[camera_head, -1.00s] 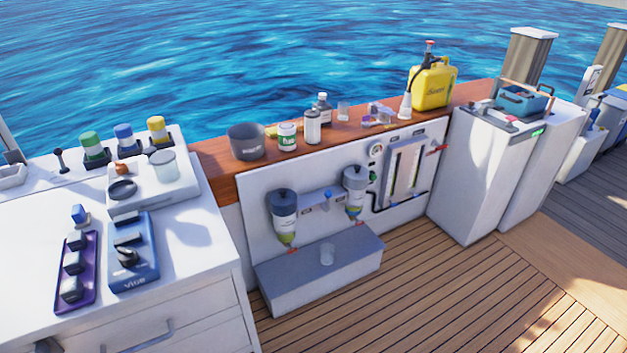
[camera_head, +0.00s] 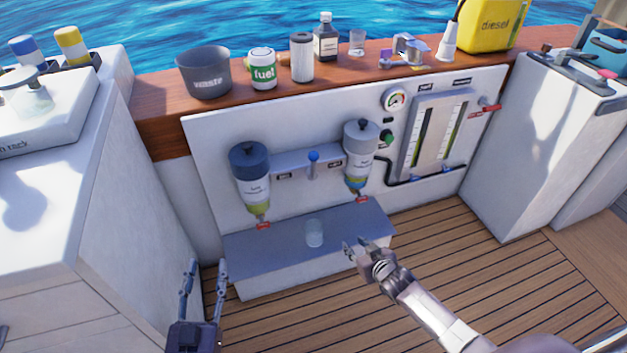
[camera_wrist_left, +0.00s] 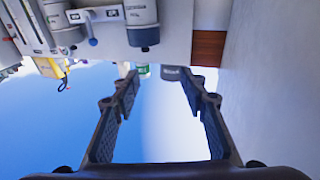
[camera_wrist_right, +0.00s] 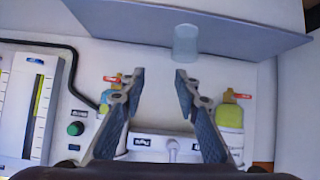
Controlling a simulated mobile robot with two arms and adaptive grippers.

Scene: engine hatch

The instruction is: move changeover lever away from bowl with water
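The changeover lever with a blue knob (camera_head: 313,157) sits on a grey bracket between two filters, its knob roughly midway between them. It also shows in the left wrist view (camera_wrist_left: 93,42). The left filter (camera_head: 253,180) has a yellow-green bowl. The right filter (camera_head: 358,158) has a bowl with a bluish layer and a yellow layer, also in the right wrist view (camera_wrist_right: 116,86). My right gripper (camera_head: 355,246) is open and empty, in front of the grey step, below the right filter. My left gripper (camera_head: 205,270) is open and empty, low at the left, apart from the lever.
A clear cup (camera_head: 314,233) stands on the grey step (camera_head: 270,262) under the filters. The ledge above holds a waste bucket (camera_head: 204,75), a fuel jar (camera_head: 262,70) and a diesel can (camera_head: 490,25). A gauge (camera_head: 396,99) and sight-tube panel are right. A white cabinet (camera_head: 125,190) is left.

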